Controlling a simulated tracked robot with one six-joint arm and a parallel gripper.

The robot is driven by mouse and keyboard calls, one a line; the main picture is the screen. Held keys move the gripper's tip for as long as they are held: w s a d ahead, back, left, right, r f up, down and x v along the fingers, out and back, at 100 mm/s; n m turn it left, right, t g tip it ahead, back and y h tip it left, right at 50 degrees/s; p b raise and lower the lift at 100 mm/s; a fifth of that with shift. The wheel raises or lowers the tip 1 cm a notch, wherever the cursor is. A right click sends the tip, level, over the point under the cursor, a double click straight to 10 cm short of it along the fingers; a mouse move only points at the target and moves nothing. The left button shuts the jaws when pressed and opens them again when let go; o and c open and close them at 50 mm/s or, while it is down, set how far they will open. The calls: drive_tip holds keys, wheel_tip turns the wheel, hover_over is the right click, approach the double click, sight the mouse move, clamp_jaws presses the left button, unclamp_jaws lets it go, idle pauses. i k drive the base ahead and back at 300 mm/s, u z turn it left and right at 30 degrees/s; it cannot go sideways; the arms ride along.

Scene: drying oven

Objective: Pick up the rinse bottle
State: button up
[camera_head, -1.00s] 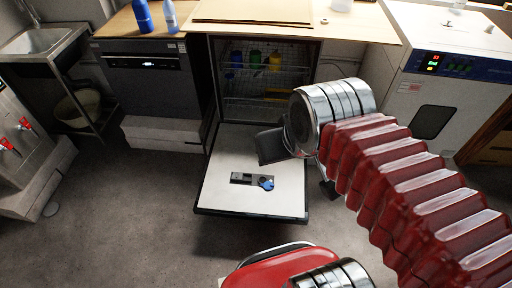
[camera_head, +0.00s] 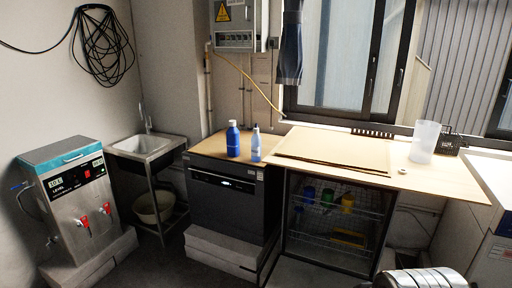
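Two bottles stand upright side by side on the wooden worktop, left of its middle. The other is a slimmer, pale blue and white bottle (camera_head: 256,145) with a narrow top, which looks like the rinse bottle. Nothing touches either one that I can see. My gripper is not in view. Only a silver ribbed part of my arm shows at the bottom right edge, well away from the bottles.
A flat board (camera_head: 335,150) lies right of the bottles. A clear beaker (camera_head: 424,142) and a black wire basket (camera_head: 449,141) stand farther right. Below is an open cabinet with racks (camera_head: 338,217). A sink (camera_head: 146,146) and water boiler (camera_head: 75,205) are left.

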sight(256, 139)
drive_tip(key=z, duration=0.05)
drive_tip(key=k, duration=0.65)
drive_tip(key=u, duration=0.3)
drive_tip(key=i, duration=0.6)
drive_tip(key=u, duration=0.75)
drive_tip(key=i, duration=0.75)
drive_tip(key=u, duration=0.5)
drive_tip(key=i, duration=1.7)
drive_tip(key=z, duration=0.15)
